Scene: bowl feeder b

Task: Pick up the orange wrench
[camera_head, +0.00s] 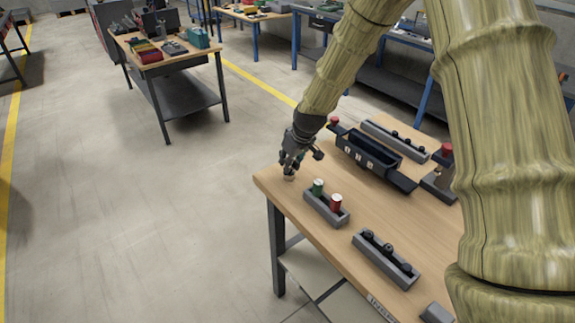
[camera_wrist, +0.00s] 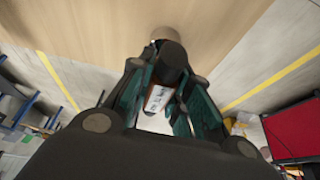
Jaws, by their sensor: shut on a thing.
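A pale bit of something (camera_head: 289,177) shows below the fingertips in the head view. The fingers hide most of the held object, and I cannot tell whether it is a wrench. I see no clear orange wrench elsewhere.
The workbench (camera_head: 275,187) bears a grey holder (camera_head: 320,207) with a green and a red cylinder, another grey holder (camera_head: 385,262) with dark round parts, and a dark bin unit (camera_head: 368,153). Open floor lies to the left. Another bench (camera_head: 190,61) stands behind.

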